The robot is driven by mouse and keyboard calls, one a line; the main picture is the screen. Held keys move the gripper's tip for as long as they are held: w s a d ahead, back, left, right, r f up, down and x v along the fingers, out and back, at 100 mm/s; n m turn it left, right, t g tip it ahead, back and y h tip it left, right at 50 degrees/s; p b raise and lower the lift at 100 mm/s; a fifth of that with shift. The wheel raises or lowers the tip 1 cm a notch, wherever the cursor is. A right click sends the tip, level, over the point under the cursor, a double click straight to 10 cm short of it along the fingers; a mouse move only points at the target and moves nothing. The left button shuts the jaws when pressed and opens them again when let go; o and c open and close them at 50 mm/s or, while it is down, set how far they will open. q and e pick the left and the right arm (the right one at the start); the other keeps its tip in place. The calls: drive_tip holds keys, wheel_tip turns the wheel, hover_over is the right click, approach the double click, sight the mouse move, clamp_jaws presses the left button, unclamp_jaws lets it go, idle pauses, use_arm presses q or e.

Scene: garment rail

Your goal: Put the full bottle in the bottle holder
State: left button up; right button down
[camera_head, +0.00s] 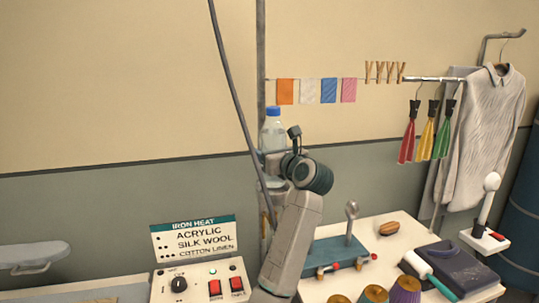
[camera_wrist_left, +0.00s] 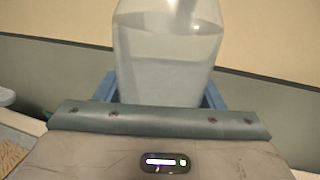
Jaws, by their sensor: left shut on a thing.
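A clear bottle (camera_head: 272,132) with a blue cap stands upright beside the grey vertical pole in the head view. In the left wrist view the bottle (camera_wrist_left: 165,65) fills the space between the blue fingers, and a liquid line shows high in it. My left gripper (camera_head: 270,158) is shut on the bottle, around its lower part. A pale shape below the gripper, by the pole, is partly hidden by my arm; I cannot tell whether it is the bottle holder or the bottle's base. My right gripper is not in view.
A white table (camera_head: 385,270) holds a blue clamp board (camera_head: 335,254), thread spools and a brush. A control box (camera_head: 200,283) with an iron heat sign (camera_head: 195,238) stands left. A cable hangs near the pole (camera_head: 261,60). A shirt (camera_head: 480,130) hangs right.

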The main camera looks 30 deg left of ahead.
use_arm(q)
drive_tip(key=shift+w, duration=0.2)
wheel_tip(320, 180, down, 3)
drive_tip(key=shift+a+r+p, duration=0.1)
drive_tip(key=shift+a+p, duration=0.05)
drive_tip(key=shift+p, duration=1.1)
drive_tip(key=shift+f, duration=0.25)
drive_tip(key=shift+f, duration=0.2)
drive_tip(key=o, duration=1.4)
drive_tip(key=shift+o, duration=0.2)
